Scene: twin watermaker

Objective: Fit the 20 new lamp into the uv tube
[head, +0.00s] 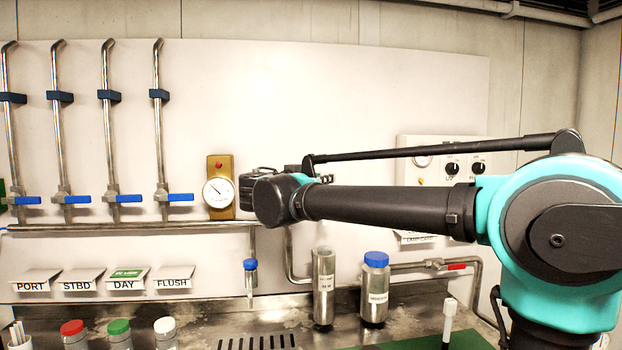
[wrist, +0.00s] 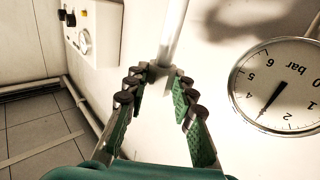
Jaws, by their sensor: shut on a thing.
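In the wrist view my gripper (wrist: 160,80) is shut on the lamp (wrist: 174,34), a slim pale rod with a grey end between the fingertips. The rod runs away from the fingers to the picture's top edge, so its far end is out of view. In the head view my arm reaches left and hides the fingers and the lamp. An upright steel cylinder (head: 324,288), which looks like the uv tube, stands on the bench below my forearm. Its small label is not readable, and I cannot see into it. The lamp appears apart from it.
A pressure gauge (head: 218,192) is close to my gripper. A white-topped stick (head: 448,322) stands at the green mat (head: 410,343). Pipes line the wall.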

